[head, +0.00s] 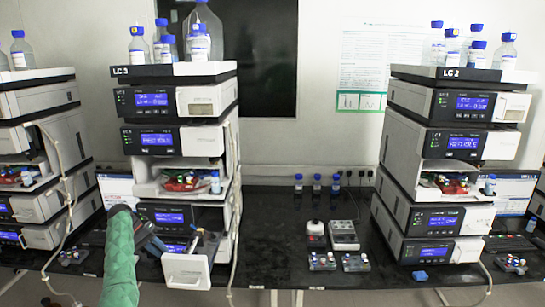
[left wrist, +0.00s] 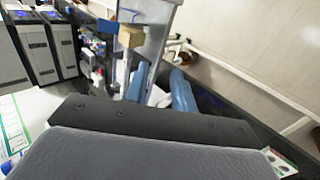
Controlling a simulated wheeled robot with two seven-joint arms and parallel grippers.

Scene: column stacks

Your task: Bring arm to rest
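My left arm (head: 120,265), in a green sleeve, comes up from the bottom left in the head view. Its dark left gripper (head: 156,243) is in front of the lower part of the LC 3 stack, close to a white pulled-out drawer (head: 187,272). In the left wrist view the two blue fingers of the left gripper (left wrist: 160,92) stand apart, with no held object clearly visible between them. A tan block (left wrist: 131,37) on a clear upright panel shows beyond the fingers. My right arm and gripper are not in view.
The LC 3 stack (head: 181,102) and LC 2 stack (head: 455,104) stand on a black bench (head: 268,230), with bottles on top. Small devices (head: 343,235) and vial racks (head: 355,262) lie between them. Tubes hang beside the stacks. The bench left of the small devices is clear.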

